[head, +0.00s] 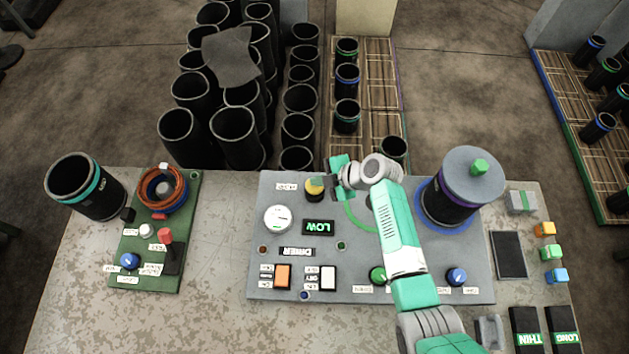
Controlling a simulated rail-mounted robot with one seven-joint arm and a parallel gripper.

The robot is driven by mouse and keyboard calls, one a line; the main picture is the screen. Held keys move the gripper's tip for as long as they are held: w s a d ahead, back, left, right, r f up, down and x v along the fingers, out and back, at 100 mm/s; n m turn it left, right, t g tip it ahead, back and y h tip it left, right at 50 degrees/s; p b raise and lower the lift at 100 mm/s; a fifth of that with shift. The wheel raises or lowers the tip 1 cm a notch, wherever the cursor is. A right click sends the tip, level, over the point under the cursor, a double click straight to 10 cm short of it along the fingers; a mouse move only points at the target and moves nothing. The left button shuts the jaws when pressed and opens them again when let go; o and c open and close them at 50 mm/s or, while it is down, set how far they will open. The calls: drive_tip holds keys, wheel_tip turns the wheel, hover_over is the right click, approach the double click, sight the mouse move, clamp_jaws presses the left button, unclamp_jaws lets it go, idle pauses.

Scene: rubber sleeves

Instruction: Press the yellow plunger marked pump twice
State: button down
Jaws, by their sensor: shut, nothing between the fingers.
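The yellow plunger (315,186) stands at the upper left of the grey control panel (350,270). A small label with unreadable text sits just left of it. My gripper (328,188) is shut and empty, with its dark fingers right beside the plunger's right side in the picture. I cannot tell whether the fingers touch the plunger or hover above it.
On the panel are a white gauge (277,218), a LOW display (318,227), an orange switch (283,276) and a white switch (328,278). A lidded black cylinder (450,200) stands at right. A green board (150,270) with a copper coil lies at left.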

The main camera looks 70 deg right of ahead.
drive_tip(key=shift+r+p, duration=0.5)
drive_tip(key=shift+r, duration=0.45)
wheel_tip(320, 180, up, 5)
drive_tip(key=p, duration=0.3)
idle(2.2)
